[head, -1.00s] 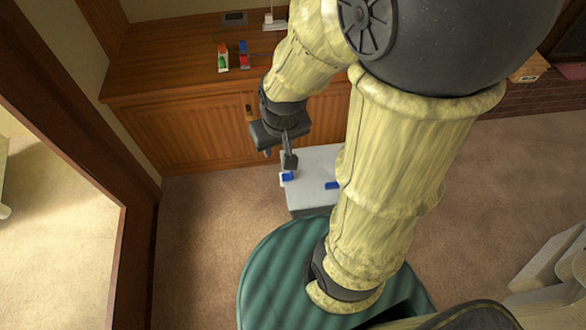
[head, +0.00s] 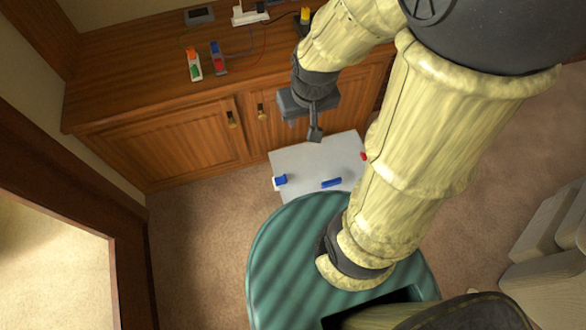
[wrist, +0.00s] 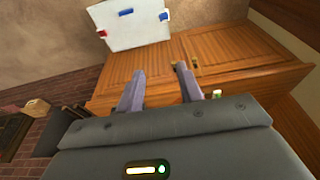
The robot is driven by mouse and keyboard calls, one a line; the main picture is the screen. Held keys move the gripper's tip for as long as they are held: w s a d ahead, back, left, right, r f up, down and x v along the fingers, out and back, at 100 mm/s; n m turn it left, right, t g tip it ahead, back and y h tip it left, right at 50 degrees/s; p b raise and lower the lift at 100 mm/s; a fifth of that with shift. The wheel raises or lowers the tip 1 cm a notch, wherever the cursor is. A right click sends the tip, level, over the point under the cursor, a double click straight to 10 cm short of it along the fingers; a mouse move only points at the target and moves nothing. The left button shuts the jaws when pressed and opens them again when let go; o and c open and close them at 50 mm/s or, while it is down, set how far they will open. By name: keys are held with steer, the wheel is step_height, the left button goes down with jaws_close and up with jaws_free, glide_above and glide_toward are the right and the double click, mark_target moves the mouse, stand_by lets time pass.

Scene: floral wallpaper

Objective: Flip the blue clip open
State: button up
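A pale grey box (head: 305,158) stands on the floor in front of the cabinet. A small blue clip (head: 280,180) with a white part sits at its left edge; it also shows in the wrist view (wrist: 163,16). A blue bar (head: 331,183) lies along the near edge, also in the wrist view (wrist: 126,12). A red piece (head: 363,156) is at the right edge. I cannot tell whether the clip is open. My gripper (head: 308,132) is above the box's far side, apart from the clip. In the wrist view its fingers (wrist: 161,82) are spread and empty.
A wooden cabinet (head: 165,140) is close behind the box and gripper. On its top are small orange-green (head: 194,64) and blue-red (head: 217,58) items, a white power strip (head: 247,15) and wires. A brown frame (head: 130,240) stands at left. Carpet (head: 200,240) between is clear.

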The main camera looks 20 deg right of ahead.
steer(key=shift+w+d, duration=0.1)
steer(key=shift+o, duration=0.2)
steer(key=o, duration=0.3)
steer(key=shift+o, duration=1.2)
steer(key=w+d+f+m+b, duration=0.1)
steer(key=w+f+m+b, duration=0.1)
steer(key=w+f+b, duration=0.2)
steer(key=w+f+m+g+b, duration=0.1)
steer(key=w+f+m+b, duration=0.2)
steer(key=f+b, duration=0.7)
steer(key=w+d+f+m+g+y+b, duration=0.1)
steer(key=w+f+m+b, duration=0.2)
steer(key=f, duration=1.1)
steer(key=w+b, duration=0.2)
steer(key=b, duration=0.2)
steer(key=shift+d, duration=0.3)
steer(key=w+d+f+m+y+b, duration=0.1)
steer(key=w+f+m+b, duration=0.2)
steer(key=f+b, duration=0.3)
steer(key=w+d+f+m+y+b, duration=0.1)
steer(key=f+b, duration=0.6)
steer(key=f, duration=0.7)
steer(key=w+d+f+m+y+b, duration=0.1)
steer(key=w+d+f+m+b, duration=0.2)
steer(key=f+m+b, duration=0.3)
step_height(320, 180, down, 4)
steer(key=shift+w+f+g+y, duration=0.2)
steer(key=shift+w+g+y, duration=0.1)
steer(key=shift+w, duration=0.6)
steer(key=shift+a+f, duration=0.1)
